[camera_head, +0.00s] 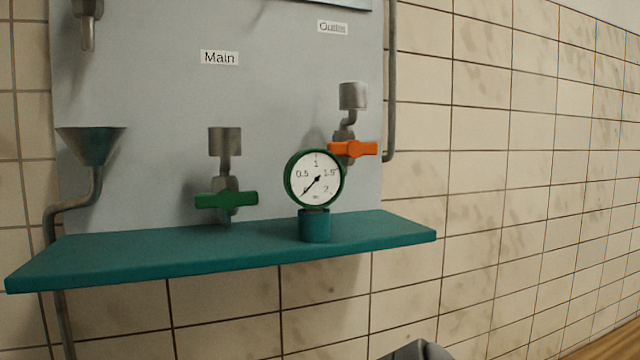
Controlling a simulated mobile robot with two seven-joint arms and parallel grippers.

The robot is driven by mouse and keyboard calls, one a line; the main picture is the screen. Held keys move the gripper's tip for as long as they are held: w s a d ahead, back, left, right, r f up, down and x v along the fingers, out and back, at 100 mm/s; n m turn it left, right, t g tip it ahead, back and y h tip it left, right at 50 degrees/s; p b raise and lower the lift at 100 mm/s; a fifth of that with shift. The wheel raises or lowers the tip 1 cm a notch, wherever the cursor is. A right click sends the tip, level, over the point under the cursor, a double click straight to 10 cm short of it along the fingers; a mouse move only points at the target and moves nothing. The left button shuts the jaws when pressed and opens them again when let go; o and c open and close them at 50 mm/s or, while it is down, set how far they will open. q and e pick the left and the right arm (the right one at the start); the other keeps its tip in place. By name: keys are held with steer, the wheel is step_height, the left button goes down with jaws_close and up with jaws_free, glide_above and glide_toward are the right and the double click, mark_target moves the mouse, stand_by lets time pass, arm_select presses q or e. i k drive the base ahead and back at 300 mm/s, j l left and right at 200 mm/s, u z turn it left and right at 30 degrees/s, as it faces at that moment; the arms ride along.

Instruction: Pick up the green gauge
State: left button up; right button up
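The green gauge (315,179) has a green rim and a white dial marked 0.5, 1, 1.5 and 2. It stands upright on a short teal cylindrical base (314,226) on the teal shelf (120,256), right of the shelf's middle. No gripper fingers show on or near the gauge. A dark grey rounded part, perhaps of my arm, shows at the bottom edge, well below the shelf; no fingertips are visible on it.
A green-handled valve (226,200) under the "Main" label is left of the gauge. An orange-handled valve (353,149) is close behind the gauge, to its right. A funnel (91,144) with a pipe is at the left. The shelf's right end is bare.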

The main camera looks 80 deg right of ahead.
mark_target(313, 178)
steer(key=z, duration=2.4)
